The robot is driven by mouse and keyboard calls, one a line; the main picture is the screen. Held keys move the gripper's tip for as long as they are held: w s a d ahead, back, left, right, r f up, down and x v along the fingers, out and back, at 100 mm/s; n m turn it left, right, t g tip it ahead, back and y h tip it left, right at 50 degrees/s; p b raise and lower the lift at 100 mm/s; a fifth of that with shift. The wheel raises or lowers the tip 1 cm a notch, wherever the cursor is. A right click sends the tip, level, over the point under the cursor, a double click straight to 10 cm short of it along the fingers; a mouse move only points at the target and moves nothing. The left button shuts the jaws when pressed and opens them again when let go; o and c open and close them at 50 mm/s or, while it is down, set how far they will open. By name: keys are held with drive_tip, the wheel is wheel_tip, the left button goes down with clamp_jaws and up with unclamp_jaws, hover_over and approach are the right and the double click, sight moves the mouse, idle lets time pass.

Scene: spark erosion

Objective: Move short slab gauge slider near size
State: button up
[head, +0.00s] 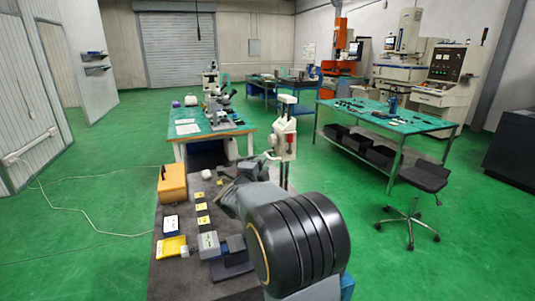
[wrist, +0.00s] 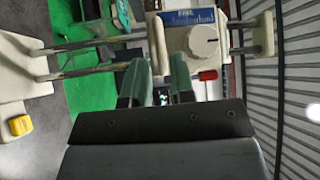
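A beige upright gauge (head: 285,142) with a red part stands at the far right of the dark bench, beyond my arm. In the wrist view it lies sideways, with two steel rods and beige end blocks. Its slider, a beige block (wrist: 184,42) on the rods, carries a round knob, a blue scale strip and a red tip (wrist: 208,75). My gripper (wrist: 160,68) has two green fingers, apart with a gap between them. They point toward the gauge near the slider; contact cannot be told. I see nothing held. In the head view my arm hides much of the fingers.
The dark bench (head: 163,282) holds an orange box (head: 172,184), a yellow tray (head: 171,247), small yellow-labelled pieces (head: 201,208) and a grey block (head: 208,243). A yellow piece (wrist: 20,125) shows in the wrist view. Green-topped tables stand beyond, with open green floor between.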

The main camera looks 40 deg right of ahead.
sight(278, 138)
drive_tip(key=shift+p+x, duration=0.6)
drive_tip(key=shift+x, duration=2.05)
drive_tip(key=shift+c, duration=0.2)
clamp_jaws()
